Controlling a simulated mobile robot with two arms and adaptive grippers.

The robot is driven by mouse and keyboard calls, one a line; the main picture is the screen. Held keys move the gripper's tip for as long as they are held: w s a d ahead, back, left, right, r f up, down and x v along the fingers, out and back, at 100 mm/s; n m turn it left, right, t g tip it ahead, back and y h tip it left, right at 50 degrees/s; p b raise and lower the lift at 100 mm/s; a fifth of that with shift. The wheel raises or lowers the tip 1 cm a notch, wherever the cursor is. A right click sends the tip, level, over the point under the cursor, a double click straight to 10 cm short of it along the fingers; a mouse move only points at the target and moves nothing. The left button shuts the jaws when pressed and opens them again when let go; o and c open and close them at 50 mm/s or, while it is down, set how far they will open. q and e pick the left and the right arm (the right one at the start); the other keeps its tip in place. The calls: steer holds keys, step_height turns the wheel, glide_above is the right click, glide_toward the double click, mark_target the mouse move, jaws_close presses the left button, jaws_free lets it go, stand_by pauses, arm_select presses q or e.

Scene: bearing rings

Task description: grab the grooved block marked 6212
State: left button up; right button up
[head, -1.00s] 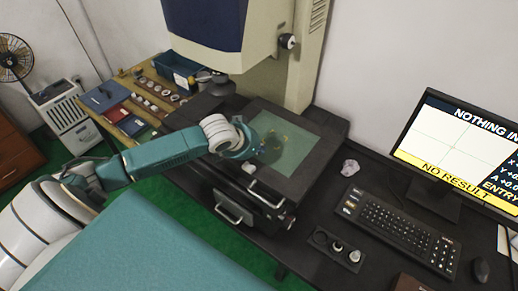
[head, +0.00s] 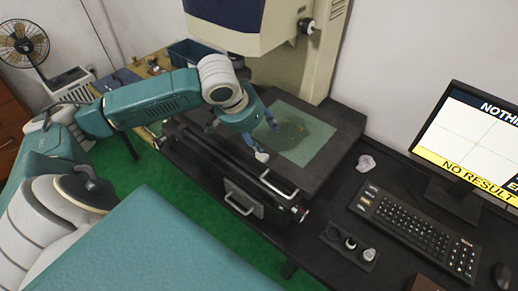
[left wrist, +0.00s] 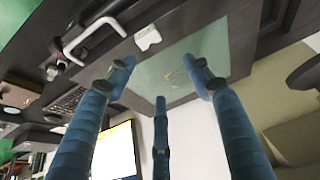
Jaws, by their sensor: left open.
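A small pale block (head: 262,156) sits at the front edge of the dark measuring stage; it also shows in the left wrist view (left wrist: 147,38), with a notched edge. No number on it is legible, so I cannot tell if it is marked 6212. My left gripper (head: 264,136) is above the stage's front part, close to the block and apart from it. In the left wrist view its blue fingers (left wrist: 161,78) are spread and empty, with the block beyond them. My right gripper is not in view.
The green glass plate (head: 307,147) of the stage bears faint yellowish marks. Metal handles (head: 243,203) stick out in front. A dark holder with rings (head: 349,244), a keyboard (head: 417,230), a crumpled pale lump (head: 366,163) and a monitor (head: 470,140) are to the right.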

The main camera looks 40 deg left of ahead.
arm_select(q)
steer(key=shift+s+r+g+b, duration=0.6)
steer(key=shift+s+r+g, duration=0.3)
steer(key=shift+s+r, duration=0.1)
steer(key=p, duration=0.2)
glide_above(262, 155)
steer(key=s, duration=0.1)
step_height(262, 155, down, 6)
steer(key=x, duration=0.2)
steer(key=p+x, duration=0.1)
steer(key=shift+s+a+f, duration=0.15)
steer(key=shift+s+f, duration=0.1)
steer(key=shift+f, duration=0.1)
steer(key=shift+w+f, duration=0.2)
steer(key=shift+f, duration=0.3)
jaws_close()
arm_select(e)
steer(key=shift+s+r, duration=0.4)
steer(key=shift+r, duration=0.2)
